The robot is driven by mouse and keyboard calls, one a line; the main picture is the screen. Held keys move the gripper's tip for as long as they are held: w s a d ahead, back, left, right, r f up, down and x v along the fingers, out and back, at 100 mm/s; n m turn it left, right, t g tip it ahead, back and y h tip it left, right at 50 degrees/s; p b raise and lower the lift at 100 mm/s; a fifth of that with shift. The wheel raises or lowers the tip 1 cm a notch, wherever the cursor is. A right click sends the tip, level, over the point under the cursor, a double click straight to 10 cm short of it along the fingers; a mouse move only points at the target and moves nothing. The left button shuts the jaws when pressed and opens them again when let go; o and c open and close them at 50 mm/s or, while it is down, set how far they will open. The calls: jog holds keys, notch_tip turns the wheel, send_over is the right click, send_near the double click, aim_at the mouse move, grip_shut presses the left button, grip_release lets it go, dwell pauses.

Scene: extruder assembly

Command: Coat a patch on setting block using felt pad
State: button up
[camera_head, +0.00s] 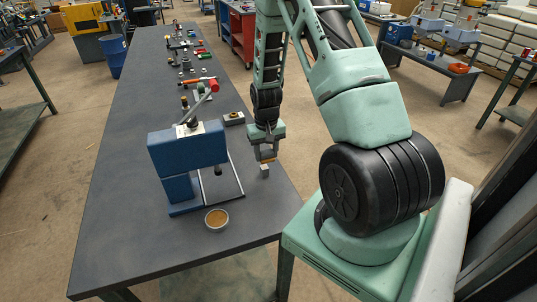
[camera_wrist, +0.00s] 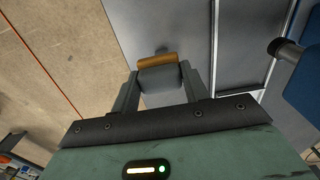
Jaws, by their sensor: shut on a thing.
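My gripper (camera_head: 266,156) hangs over the right edge area of the dark table, right of the blue press. It is shut on a small grey block-like piece with a tan strip, probably the felt pad (camera_head: 265,171). In the wrist view the held piece (camera_wrist: 160,79) sits between the fingers, its tan strip (camera_wrist: 157,60) at the far end. A small dark round form shows just beyond the strip. A grey block with a round brass-coloured top (camera_head: 233,118) lies behind the press; I cannot tell whether it is the setting block. A shallow round dish (camera_head: 217,219) holds tan material.
The blue press (camera_head: 187,150) with a red-knobbed lever stands left of my gripper. Its thin metal frame (camera_head: 222,187) lies on the table (camera_head: 125,215) between them. Several small parts and tools lie toward the far end. The table's left side is bare.

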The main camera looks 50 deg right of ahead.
aim_at(266, 151)
jog(key=shift+r+p, duration=0.85)
jog(key=shift+r, duration=0.65)
